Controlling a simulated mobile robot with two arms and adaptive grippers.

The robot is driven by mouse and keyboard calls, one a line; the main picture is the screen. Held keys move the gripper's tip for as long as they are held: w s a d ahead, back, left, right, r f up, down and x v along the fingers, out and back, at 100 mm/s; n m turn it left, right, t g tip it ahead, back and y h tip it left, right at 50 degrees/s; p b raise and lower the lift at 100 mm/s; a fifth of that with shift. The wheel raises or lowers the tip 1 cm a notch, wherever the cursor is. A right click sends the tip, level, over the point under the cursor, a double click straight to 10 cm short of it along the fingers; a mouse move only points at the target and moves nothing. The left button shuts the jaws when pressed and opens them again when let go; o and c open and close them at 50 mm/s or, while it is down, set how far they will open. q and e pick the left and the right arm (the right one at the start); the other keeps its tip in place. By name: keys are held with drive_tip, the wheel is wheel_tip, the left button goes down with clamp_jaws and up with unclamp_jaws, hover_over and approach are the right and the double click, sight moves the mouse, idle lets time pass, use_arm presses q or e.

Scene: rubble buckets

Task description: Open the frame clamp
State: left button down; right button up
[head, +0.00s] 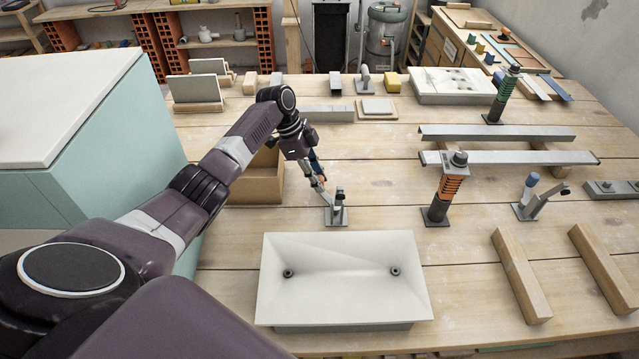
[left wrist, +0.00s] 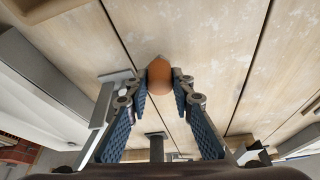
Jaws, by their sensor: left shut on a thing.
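The frame clamp (head: 336,213) is a small grey metal toggle clamp. It stands on the bench just behind a white basin-like panel (head: 340,300). Its lever slants up and left to my left gripper (head: 318,176). In the left wrist view, the orange rounded handle (left wrist: 159,79) sits between the two blue-padded fingers of my left gripper (left wrist: 161,88), which is shut on it. In the head view the handle is mostly hidden by the fingers. My right gripper is not in view.
A second toggle clamp with a blue-grey handle (head: 532,181) stands to the right. An orange-sprung post (head: 448,190) stands between the two clamps. A wooden box (head: 255,187) lies behind my left arm. Wooden bars (head: 521,275) lie at front right.

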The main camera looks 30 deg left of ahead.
use_arm(q)
drive_tip(key=shift+d, duration=0.15)
drive_tip(key=c, duration=1.7)
unclamp_jaws()
drive_tip(key=shift+w, duration=0.1)
drive_tip(key=shift+o, duration=0.2)
drive_tip(key=v, duration=1.2)
drive_tip(key=shift+f, duration=0.1)
